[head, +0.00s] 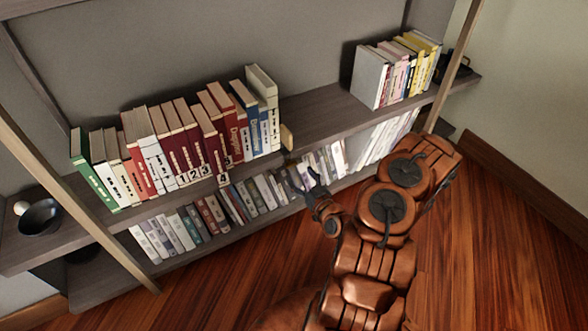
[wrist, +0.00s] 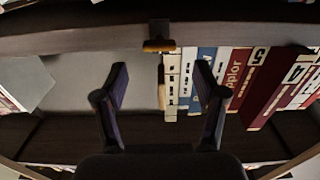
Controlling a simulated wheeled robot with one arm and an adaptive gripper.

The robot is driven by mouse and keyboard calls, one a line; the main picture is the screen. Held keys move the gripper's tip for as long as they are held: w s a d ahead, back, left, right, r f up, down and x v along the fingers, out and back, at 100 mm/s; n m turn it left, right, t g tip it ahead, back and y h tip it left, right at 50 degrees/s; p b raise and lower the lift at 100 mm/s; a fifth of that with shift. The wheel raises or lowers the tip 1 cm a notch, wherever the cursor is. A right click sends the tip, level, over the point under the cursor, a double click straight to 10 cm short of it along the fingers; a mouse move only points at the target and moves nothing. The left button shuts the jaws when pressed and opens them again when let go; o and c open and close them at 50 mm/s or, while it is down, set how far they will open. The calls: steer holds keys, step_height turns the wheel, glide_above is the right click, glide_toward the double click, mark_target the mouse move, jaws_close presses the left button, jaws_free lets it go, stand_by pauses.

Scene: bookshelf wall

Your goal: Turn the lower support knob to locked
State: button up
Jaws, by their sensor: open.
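In the wrist view, which is upside down, a small dark mount with a brownish-yellow bar (wrist: 158,46) sits on the front edge of a shelf. It looks like the support knob, and its bar lies crosswise. No lock marking is readable. My gripper (wrist: 160,85) is open, its two dark fingers apart and empty, with the knob centred between them and beyond the tips in the picture. In the head view my gripper (head: 305,178) is in front of the middle shelf's edge, right of the large book row. The knob is too small to make out clearly there.
The middle shelf (head: 316,107) holds a row of books (head: 182,145) with a light wooden block (head: 287,137) at its end, and more books (head: 398,70) at right. A lower shelf holds more books (head: 205,218). A dark bowl (head: 40,217) stands at left. Wooden floor (head: 500,240) is clear.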

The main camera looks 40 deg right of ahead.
mark_target(292, 165)
steer(key=shift+w+d+b, duration=0.2)
steer(key=shift+w+b, duration=0.4)
steer(key=shift+w, duration=1.85)
steer(key=c, duration=1.1)
